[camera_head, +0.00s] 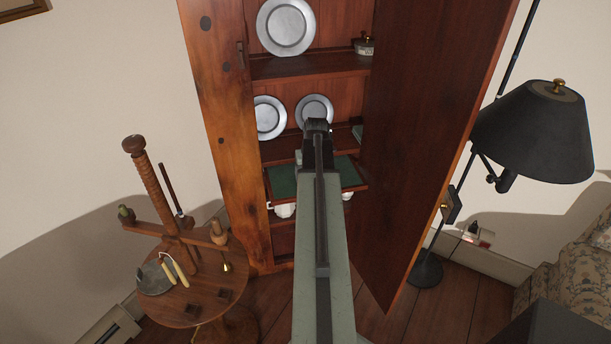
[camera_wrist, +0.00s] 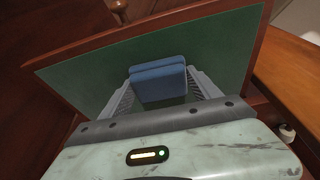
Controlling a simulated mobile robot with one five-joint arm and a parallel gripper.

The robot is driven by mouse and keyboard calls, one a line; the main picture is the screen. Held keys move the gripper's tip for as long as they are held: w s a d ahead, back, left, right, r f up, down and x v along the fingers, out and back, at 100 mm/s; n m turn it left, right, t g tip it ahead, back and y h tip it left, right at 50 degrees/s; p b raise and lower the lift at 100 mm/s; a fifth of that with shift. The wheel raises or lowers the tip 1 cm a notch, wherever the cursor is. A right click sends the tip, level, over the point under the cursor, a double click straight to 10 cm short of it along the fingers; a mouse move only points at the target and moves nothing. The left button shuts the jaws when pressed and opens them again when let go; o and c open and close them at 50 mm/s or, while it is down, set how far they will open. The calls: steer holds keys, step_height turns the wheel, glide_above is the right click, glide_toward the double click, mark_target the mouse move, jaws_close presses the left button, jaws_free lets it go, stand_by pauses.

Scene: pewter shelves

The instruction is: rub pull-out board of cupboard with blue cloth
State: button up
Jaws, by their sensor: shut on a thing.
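The cupboard (camera_head: 221,130) stands with its door (camera_head: 432,130) swung out to the right. Its pull-out board (camera_head: 283,181), green-topped with a wooden rim, juts out below the shelf with the two lower plates. In the wrist view the board (camera_wrist: 222,50) fills much of the picture. My gripper (camera_wrist: 158,90) is shut on the folded blue cloth (camera_wrist: 158,80), with a finger on each side of it. The cloth is over the green surface; I cannot tell whether it touches. In the head view my arm hides the cloth and the middle of the board.
Pewter plates (camera_head: 286,26) stand on the shelves, with a small lidded pot (camera_head: 364,46) at upper right. White vessels (camera_head: 284,211) show under the board. A round wooden stand (camera_head: 190,285) with tools is at left. A black lamp (camera_head: 535,130) stands right of the door.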

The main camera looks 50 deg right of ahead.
mark_target(341, 175)
steer(key=shift+s+d, duration=1.2)
steer(key=shift+d, duration=0.3)
steer(key=shift+s+d, duration=1.25)
steer(key=shift+d, duration=0.3)
steer(key=shift+s+d, duration=1.2)
steer(key=shift+d, duration=0.3)
steer(key=shift+a+f, duration=0.1)
steer(key=shift+f, duration=0.05)
steer(key=shift+w+a, duration=1.15)
steer(key=shift+a, duration=0.2)
steer(key=shift+a, duration=0.1)
steer(key=shift+w+a+r, duration=0.2)
steer(key=shift+w+a, duration=0.8)
steer(key=shift+a, duration=0.15)
steer(key=shift+w+a+f, duration=0.1)
steer(key=shift+w+a, duration=0.75)
steer(key=shift+a, duration=0.2)
steer(key=shift+w+a, duration=1.35)
steer(key=shift+a, duration=0.3)
